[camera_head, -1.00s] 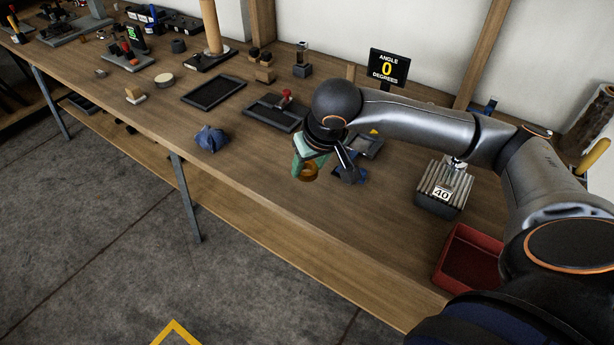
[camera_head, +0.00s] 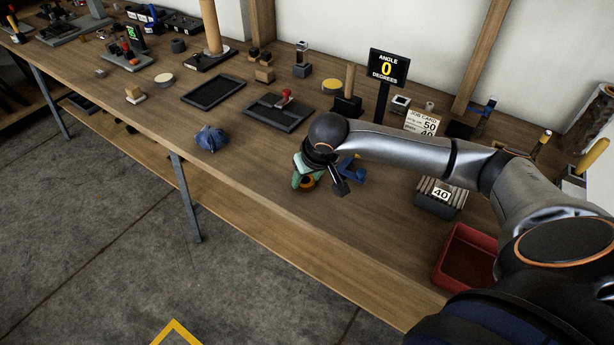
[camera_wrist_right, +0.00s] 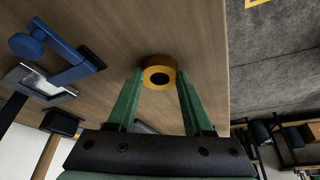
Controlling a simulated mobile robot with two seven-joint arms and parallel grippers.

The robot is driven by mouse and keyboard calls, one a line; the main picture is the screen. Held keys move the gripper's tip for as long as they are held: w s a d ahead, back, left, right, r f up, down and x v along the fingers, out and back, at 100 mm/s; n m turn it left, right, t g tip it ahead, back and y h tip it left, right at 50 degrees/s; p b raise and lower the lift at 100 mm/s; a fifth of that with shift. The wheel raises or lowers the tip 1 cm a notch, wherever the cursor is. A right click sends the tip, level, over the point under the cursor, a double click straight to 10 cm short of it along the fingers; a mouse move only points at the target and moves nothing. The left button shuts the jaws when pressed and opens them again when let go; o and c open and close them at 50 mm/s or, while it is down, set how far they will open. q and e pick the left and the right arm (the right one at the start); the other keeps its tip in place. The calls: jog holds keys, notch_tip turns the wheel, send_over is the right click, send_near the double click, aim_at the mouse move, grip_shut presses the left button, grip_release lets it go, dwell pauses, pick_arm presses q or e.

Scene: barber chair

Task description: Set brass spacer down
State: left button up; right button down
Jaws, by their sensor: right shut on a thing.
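The brass spacer (camera_head: 307,184) is a short yellow ring with a dark hole. It also shows in the right wrist view (camera_wrist_right: 159,64), between the tips of two green fingers. My right gripper (camera_head: 305,180) is shut on the spacer and points down over the front part of the wooden bench (camera_head: 245,170). The spacer is at or very close to the bench top; I cannot tell whether it touches. My left gripper is not in view.
A blue clamp-like tool (camera_head: 352,170) lies just right of my right gripper. Bare bench lies between cloth and gripper, and the front edge is near.

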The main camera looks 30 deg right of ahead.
jog(key=shift+f, duration=0.2)
jog(key=shift+c, duration=1.5)
grip_release()
jog(key=shift+r, duration=0.1)
